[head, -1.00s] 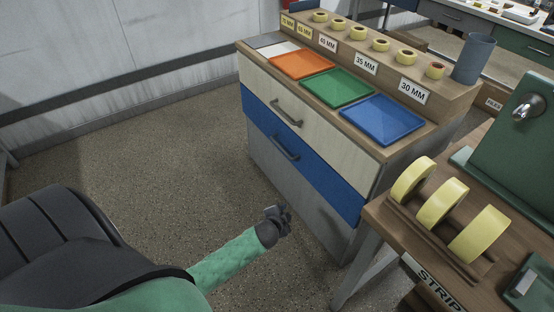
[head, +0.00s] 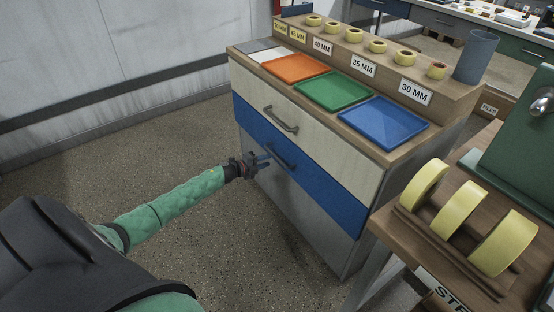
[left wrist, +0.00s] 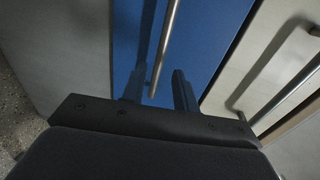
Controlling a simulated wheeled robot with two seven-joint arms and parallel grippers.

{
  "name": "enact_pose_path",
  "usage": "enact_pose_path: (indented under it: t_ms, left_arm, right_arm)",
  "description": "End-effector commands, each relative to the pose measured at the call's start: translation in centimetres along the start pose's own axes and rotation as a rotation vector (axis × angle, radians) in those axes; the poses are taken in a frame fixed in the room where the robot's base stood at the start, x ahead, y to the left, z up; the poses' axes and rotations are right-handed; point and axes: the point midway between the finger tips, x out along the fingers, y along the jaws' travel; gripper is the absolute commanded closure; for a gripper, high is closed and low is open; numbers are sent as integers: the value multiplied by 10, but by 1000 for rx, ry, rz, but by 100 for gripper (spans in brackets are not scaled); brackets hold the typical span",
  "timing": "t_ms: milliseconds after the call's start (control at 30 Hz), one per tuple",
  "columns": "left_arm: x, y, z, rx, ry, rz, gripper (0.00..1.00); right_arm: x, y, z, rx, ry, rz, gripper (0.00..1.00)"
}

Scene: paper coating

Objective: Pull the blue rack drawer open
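The blue drawer (head: 325,187) is the middle front of the rack, shut flush between a cream drawer above and a grey panel below. Its metal bar handle (head: 281,154) is near the front's middle. My left gripper (head: 266,158) is at this handle, its fingers pointing at the drawer front. In the left wrist view the gripper (left wrist: 157,90) is open, and the handle (left wrist: 165,45) shows between its two dark fingers against the blue front (left wrist: 205,40). I cannot tell whether the fingers touch the handle. My right gripper is not in view.
The cream drawer (head: 320,131) has a similar handle (head: 281,119) just above. Orange, green and blue trays (head: 383,123) lie on the rack top. A wooden table (head: 400,227) with yellow rolls (head: 462,213) stands at right. Floor in front of the rack is clear.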

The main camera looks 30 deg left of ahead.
Motion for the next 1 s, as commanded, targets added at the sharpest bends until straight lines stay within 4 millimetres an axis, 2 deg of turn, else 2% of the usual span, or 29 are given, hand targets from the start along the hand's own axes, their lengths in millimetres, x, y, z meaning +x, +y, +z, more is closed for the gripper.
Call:
enact_pose_path:
  t_ms: [300, 500, 933, 967, 1000]
  left_arm:
    - [42, -2, -1, -3, 0, -2, 70]
    - [59, -1, 0, -3, -2, -2, 70]
    - [66, 0, -1, -3, -1, -1, 70]
    - [66, 0, -1, -3, -1, -1, 72]
    - [66, 0, -1, -3, -1, -1, 80]
  right_arm:
    - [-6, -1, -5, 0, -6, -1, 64]
    - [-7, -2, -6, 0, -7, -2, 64]
    - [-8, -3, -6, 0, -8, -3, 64]
    - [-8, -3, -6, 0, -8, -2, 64]
    - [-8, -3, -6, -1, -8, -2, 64]
